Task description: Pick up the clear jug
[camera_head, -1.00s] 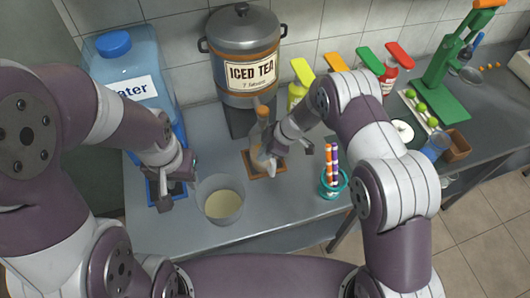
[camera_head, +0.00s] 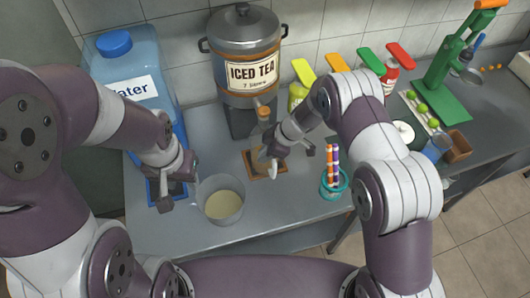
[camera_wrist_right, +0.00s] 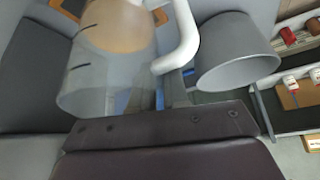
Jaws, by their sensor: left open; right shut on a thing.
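The clear jug (camera_wrist_right: 100,85) fills the left of the right wrist view, see-through with dark marks, a tan area showing in it and a thick white handle (camera_wrist_right: 183,40). My right gripper (camera_head: 273,158) is shut on the handle; the white piece shows below it in the head view. The jug's body is hard to make out there, and I cannot tell whether it is clear of the table. My left gripper (camera_head: 170,192) is open and empty over the blue-edged mat (camera_head: 153,198). A see-through vessel with pale liquid (camera_head: 222,205) stands between the grippers.
The iced tea dispenser (camera_head: 245,50) stands behind the wooden mat (camera_head: 252,165), its tap above. A teal pen cup (camera_head: 334,184) is right of my right gripper. A water container (camera_head: 120,70) stands back left. A grey vessel (camera_wrist_right: 236,55) is close in the wrist view.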

